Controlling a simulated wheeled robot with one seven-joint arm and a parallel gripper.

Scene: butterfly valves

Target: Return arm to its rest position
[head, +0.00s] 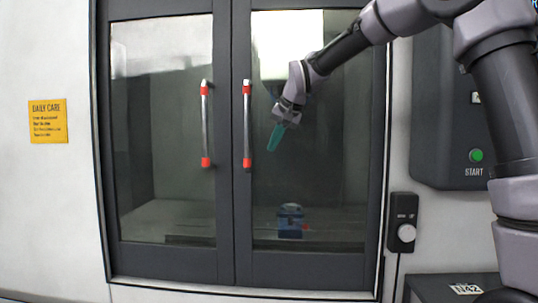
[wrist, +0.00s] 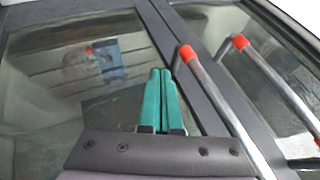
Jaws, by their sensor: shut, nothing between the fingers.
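My gripper (head: 275,140) has green fingers and hangs from my arm in front of the right door's glass in the head view, to the right of the right door handle (head: 247,125). In the wrist view my gripper (wrist: 160,75) shows its two green fingers side by side and touching, with nothing between them. My arm comes in from the upper right of the head view, bent at the elbow, its forearm reaching down and left. The fingers appear apart from the handle.
Dark double doors (head: 240,270) are shut, with a left handle (head: 206,125) beside the right one. A blue valve device (head: 290,222) sits behind the glass. At right are a panel with a green START button (head: 476,155) and a knob box (head: 403,235). A yellow sign (head: 48,121) hangs left.

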